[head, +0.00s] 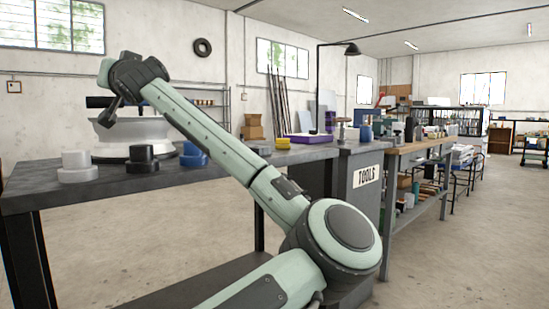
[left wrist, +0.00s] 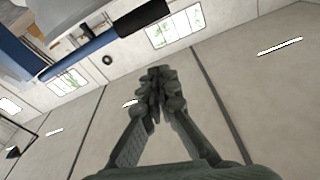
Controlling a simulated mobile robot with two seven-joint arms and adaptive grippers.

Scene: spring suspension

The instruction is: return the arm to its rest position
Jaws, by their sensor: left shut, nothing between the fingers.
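My left arm rises across the head view from the lower middle to the upper left, bent at a large round elbow joint. Its left gripper (head: 108,113) appears small and dark at the wrist end, in front of a white round apparatus (head: 135,131) on the grey workbench (head: 225,167). In the left wrist view the left gripper (left wrist: 157,88) has its fingers together with nothing between them. Wall and windows show behind them. My right gripper is in neither view.
White (head: 76,168), black (head: 142,160) and blue (head: 194,156) stepped cylinders stand along the bench. A blue bar with a black end (left wrist: 105,40) lies above left of the fingers in the wrist view. A TOOLS cabinet (head: 362,200) stands right of the bench. Floor at right is open.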

